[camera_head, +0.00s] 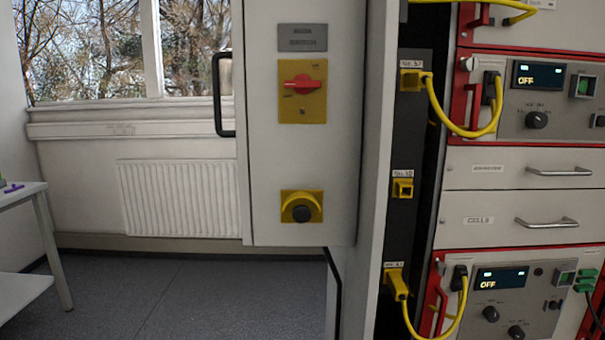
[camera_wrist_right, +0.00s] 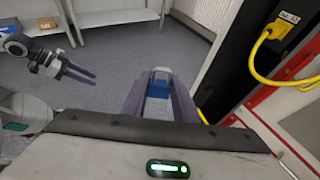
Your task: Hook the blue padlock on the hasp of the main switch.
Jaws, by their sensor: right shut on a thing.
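The main switch (camera_head: 302,108) is a yellow plate with a red handle on the grey cabinet in the head view, under a grey label. The handle lies about level. I cannot make out a separate hasp. My right gripper (camera_wrist_right: 160,88) is shut on the blue padlock (camera_wrist_right: 161,74) in the right wrist view. The padlock sits between the fingertips, its lower part partly covered by them; its shackle is not clear. My left gripper (camera_wrist_right: 93,77) is at the left of that view, apart from the padlock; its finger gap is unclear. Neither gripper shows in the head view.
A yellow plate with a black knob (camera_head: 301,207) sits below the switch, and a black door handle (camera_head: 222,95) at the cabinet's left edge. Yellow cables (camera_head: 455,125) hang from the rack at right. A white table (camera_head: 25,200) stands at far left, with open floor between.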

